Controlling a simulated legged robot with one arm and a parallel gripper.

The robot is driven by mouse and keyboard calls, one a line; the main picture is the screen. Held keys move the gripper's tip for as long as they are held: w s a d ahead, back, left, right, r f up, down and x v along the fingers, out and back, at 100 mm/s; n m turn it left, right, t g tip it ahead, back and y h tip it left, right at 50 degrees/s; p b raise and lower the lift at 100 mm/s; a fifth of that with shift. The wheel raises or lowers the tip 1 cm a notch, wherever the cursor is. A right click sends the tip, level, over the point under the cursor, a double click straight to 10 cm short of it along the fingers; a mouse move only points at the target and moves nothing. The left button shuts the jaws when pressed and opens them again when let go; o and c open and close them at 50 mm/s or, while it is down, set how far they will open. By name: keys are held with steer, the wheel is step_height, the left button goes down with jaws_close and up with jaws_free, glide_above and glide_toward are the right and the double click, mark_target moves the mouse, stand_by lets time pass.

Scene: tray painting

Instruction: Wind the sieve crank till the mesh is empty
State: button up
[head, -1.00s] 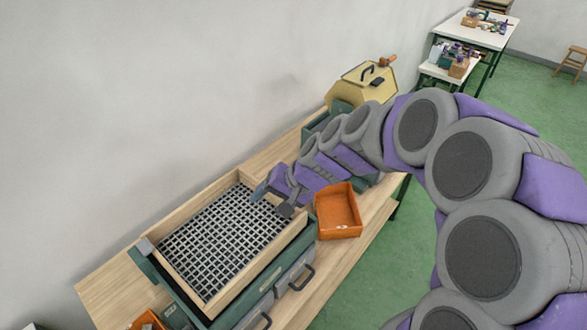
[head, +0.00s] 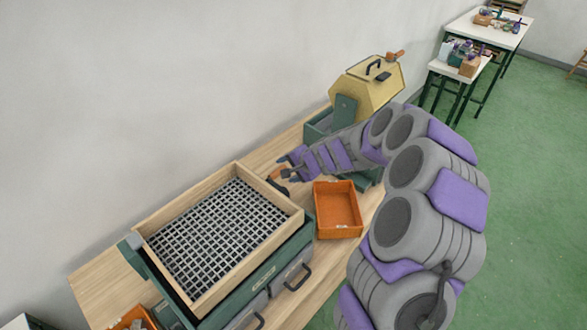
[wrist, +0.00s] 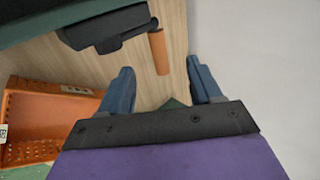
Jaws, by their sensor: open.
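The sieve is a wooden frame (head: 262,268) around a dark grid mesh (head: 215,235) on a green base, left of centre in the head view. The mesh looks bare. Its crank sits at the frame's far right corner, with a dark arm (wrist: 105,27) and an orange-brown handle (wrist: 159,52) in the wrist view. The handle also shows small in the head view (head: 275,172). My gripper (wrist: 160,66) is open, its blue fingers on either side of the handle's free end with gaps to both. In the head view my gripper (head: 286,167) is beside the crank.
An orange bin (head: 337,210) stands just right of the sieve; it also shows in the wrist view (wrist: 40,120). A yellow drum (head: 367,88) with its own handle stands behind my arm. A wall borders the bench's left side. Grey drawers (head: 291,272) sit below the sieve.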

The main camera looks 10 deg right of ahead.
mark_target(278, 173)
steer(key=b+x, duration=0.1)
steer(key=x, duration=0.1)
steer(key=b+x, duration=0.1)
steer(key=x, duration=0.2)
steer(key=b+x, duration=0.1)
steer(key=x, duration=0.2)
steer(key=shift+w+d+f, duration=0.15)
steer(key=shift+w+d, duration=0.05)
steer(key=shift+d, duration=0.15)
steer(key=shift+w+a+f, duration=0.25)
steer(key=shift+a+f, duration=0.05)
steer(key=shift+f, duration=0.05)
steer(key=shift+d, duration=0.4)
steer(key=shift+c, duration=0.9)
steer(key=shift+a, duration=0.3)
steer(key=c, duration=0.9)
steer(key=shift+d, duration=0.1)
steer(key=shift+c, duration=0.2)
